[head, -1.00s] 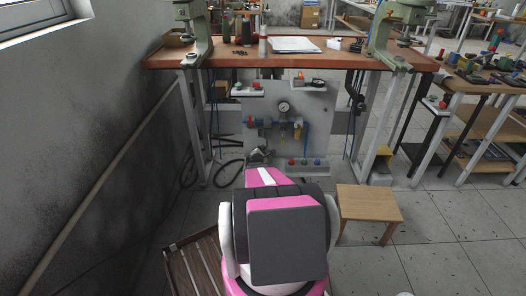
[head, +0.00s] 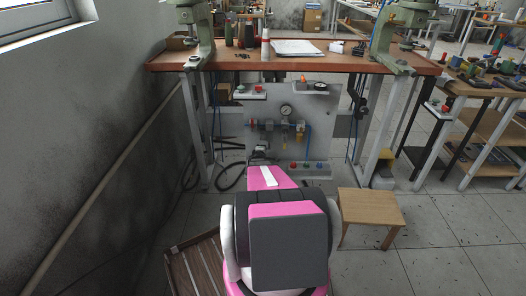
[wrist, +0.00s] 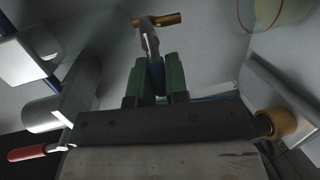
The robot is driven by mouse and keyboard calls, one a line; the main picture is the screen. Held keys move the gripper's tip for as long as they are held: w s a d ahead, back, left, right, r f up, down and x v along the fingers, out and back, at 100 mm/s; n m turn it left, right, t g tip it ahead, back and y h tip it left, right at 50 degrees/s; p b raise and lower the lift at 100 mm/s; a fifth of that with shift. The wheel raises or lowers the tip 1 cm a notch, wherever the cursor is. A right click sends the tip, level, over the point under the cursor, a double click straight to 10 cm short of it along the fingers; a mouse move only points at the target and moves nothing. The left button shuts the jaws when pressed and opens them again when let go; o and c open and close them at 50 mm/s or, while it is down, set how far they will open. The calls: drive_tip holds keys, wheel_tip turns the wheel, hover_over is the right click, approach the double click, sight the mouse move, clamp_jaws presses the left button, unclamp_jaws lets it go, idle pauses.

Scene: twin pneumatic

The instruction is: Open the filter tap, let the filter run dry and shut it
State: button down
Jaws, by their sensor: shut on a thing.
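The filter unit with its yellowish bowl (head: 300,128) hangs on the grey panel under the bench in the head view. In the wrist view, my gripper (wrist: 157,84) has its two green fingers close together on a slim grey and blue part, which I take to be the filter tap (wrist: 150,42). A brass crosspiece sits at its far end. The fingers hide most of the held part, so I cannot tell how far it is turned. A clear round rim, perhaps the bowl, shows at upper right. In the head view my arm largely hides the gripper.
The panel (head: 240,140) also carries a pressure gauge (head: 286,110), a red-handled valve and coloured buttons. A red-handled part (wrist: 27,153) lies left of the gripper. A wooden stool (head: 370,208) stands right of my arm, and a slatted wooden thing (head: 192,270) lies to the left.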

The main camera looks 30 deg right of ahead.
idle(0.4)
drive_tip(key=c, duration=1.1)
unclamp_jaws()
drive_tip(key=shift+s+a+r, duration=0.1)
drive_tip(key=v, duration=1)
drive_tip(key=shift+s+a+r, duration=0.1)
drive_tip(key=shift+s+a, duration=0.1)
drive_tip(key=shift+s, duration=0.05)
